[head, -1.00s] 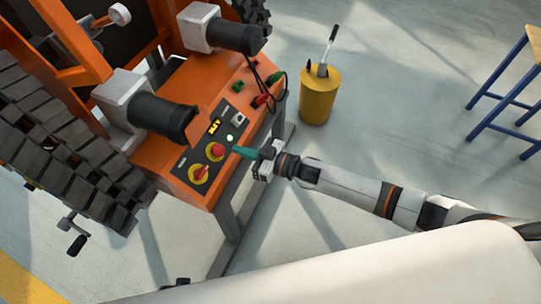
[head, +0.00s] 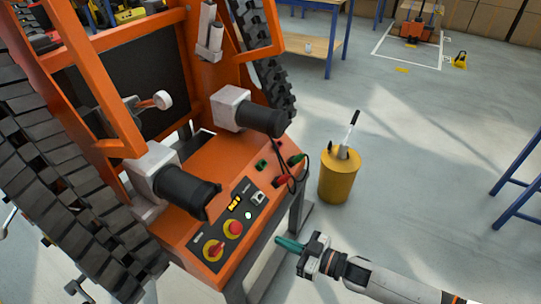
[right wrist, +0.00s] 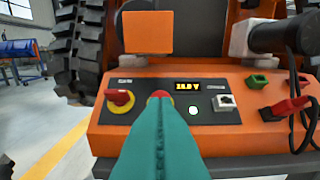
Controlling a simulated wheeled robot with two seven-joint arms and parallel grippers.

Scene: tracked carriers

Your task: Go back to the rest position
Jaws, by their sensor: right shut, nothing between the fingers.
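My right gripper (head: 290,245) has teal fingers closed together with nothing between them. In the head view it is in front of the orange machine's control panel (head: 222,236), apart from it, with its arm coming in from the lower right. In the right wrist view the shut fingers (right wrist: 158,140) point at the panel and partly cover a red button. My left gripper is not in view.
The orange tracked carrier (head: 190,240) has black tracks and two black cylinders. A yellow bin (head: 338,178) with tools in it stands right of it. A blue-legged table (head: 520,185) is at the right edge. Open grey floor lies between.

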